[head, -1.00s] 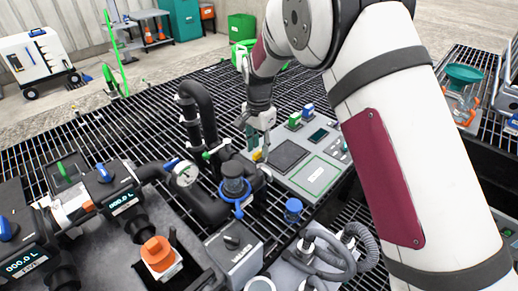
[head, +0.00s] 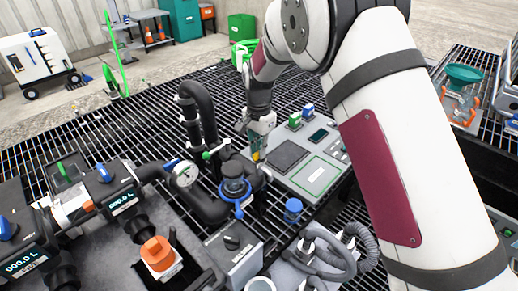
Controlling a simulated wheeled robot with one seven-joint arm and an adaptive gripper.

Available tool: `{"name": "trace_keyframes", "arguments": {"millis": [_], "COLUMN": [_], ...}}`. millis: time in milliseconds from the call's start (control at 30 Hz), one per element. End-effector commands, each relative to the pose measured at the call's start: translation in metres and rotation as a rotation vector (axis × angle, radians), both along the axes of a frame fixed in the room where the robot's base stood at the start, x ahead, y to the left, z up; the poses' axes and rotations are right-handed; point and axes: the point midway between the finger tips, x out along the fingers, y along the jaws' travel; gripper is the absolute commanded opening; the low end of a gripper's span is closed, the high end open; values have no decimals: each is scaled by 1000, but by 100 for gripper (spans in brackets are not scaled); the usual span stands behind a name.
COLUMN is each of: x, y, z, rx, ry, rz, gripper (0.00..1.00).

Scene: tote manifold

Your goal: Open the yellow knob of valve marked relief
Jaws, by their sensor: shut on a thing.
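A small yellow knob (head: 256,156) shows at the left end of the grey panel (head: 310,178), partly hidden by my gripper. My gripper (head: 257,151) points down over it, its fingers closed around the knob as far as I can see. The valve's marking is too small or hidden to read. My white arm reaches in from the right and covers part of the panel's right side.
Just left of the gripper stand black pipes (head: 208,112) with a green lever (head: 216,150) and a round gauge (head: 185,174). A black fitting with a blue ring (head: 240,203) stands in front.

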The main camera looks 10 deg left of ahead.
Motion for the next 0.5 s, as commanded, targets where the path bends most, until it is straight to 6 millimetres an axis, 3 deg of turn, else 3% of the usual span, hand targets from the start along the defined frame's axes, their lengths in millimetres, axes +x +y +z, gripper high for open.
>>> {"name": "trace_keyframes", "arguments": {"millis": [500], "x": [1], "y": [-1], "z": [0], "rx": [1], "ry": [-1], "rz": [350], "gripper": [0]}}
